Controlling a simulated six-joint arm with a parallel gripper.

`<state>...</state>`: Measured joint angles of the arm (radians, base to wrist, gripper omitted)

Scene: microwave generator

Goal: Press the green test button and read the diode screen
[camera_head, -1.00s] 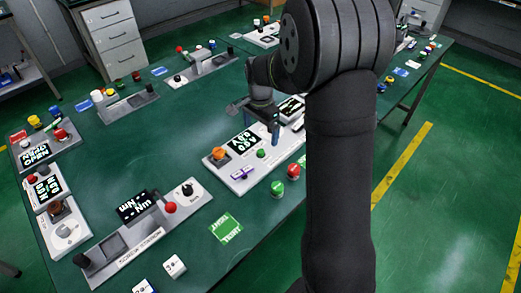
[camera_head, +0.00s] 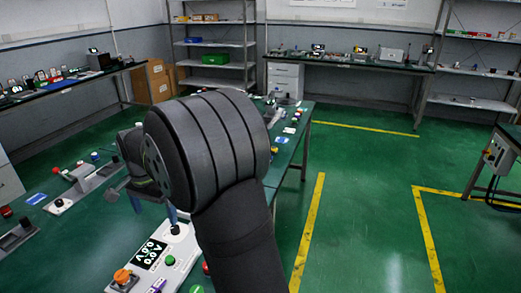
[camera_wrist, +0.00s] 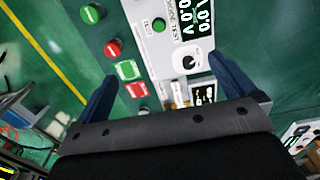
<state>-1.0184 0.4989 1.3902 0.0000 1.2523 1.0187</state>
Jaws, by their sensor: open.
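The white diode test panel (camera_wrist: 140,35) lies on the green bench, with "DIODE TEST" lettering partly visible in the wrist view. Its green button (camera_wrist: 159,24) sits beside the lettering; it also shows in the head view (camera_head: 169,260). The black diode screen (camera_wrist: 185,18) shows white zeros and a V, cut by the frame top; it also shows in the head view (camera_head: 150,252). My gripper (camera_wrist: 162,68) is open and empty, its blue fingers apart over the panel's knob end. The green button lies beyond the fingertips in the wrist view, not visibly touched.
A black-and-white knob (camera_wrist: 190,60) is on the panel near my right finger.

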